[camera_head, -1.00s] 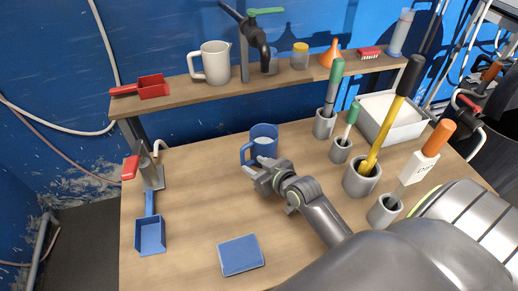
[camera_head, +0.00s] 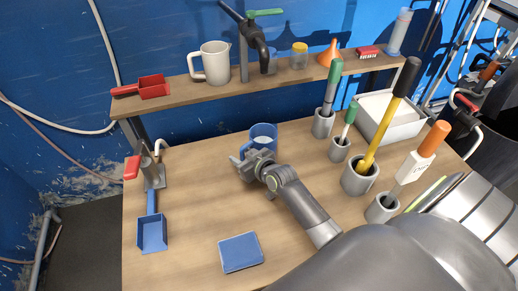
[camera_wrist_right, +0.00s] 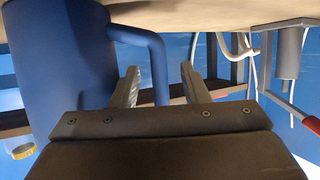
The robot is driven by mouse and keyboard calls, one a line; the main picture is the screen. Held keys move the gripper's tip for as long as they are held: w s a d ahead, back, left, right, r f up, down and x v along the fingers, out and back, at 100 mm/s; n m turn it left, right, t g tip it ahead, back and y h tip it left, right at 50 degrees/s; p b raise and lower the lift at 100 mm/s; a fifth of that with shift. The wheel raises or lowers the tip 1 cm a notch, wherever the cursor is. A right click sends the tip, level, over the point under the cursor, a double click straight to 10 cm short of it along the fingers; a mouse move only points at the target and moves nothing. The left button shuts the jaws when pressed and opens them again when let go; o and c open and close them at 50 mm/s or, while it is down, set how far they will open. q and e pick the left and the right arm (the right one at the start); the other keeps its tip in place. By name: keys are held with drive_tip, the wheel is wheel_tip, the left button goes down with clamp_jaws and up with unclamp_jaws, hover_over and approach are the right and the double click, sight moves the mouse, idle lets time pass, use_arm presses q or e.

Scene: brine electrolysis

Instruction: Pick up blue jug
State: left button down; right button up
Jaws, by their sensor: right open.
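The blue jug (camera_head: 264,131) stands on the wooden table, with its handle towards the front left. My right gripper (camera_head: 243,163) is right in front of it and hides its lower part and most of the handle. In the right wrist view, which looks upside down, the jug's body (camera_wrist_right: 62,60) fills the left side. Its handle (camera_wrist_right: 158,62) shows between the two open fingers of the gripper (camera_wrist_right: 162,80). I cannot tell whether a finger touches the handle. My left gripper is out of view.
A blue sponge-like block (camera_head: 240,252) and a blue scoop (camera_head: 152,234) lie on the table. Grey holders (camera_head: 360,180) with brushes and tools stand to the right, beside a white tray (camera_head: 408,128). A shelf (camera_head: 190,92) with a white pitcher (camera_head: 212,62) runs behind.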

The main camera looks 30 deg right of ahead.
clamp_jaws()
drive_tip(key=shift+r, duration=0.15)
idle(0.4)
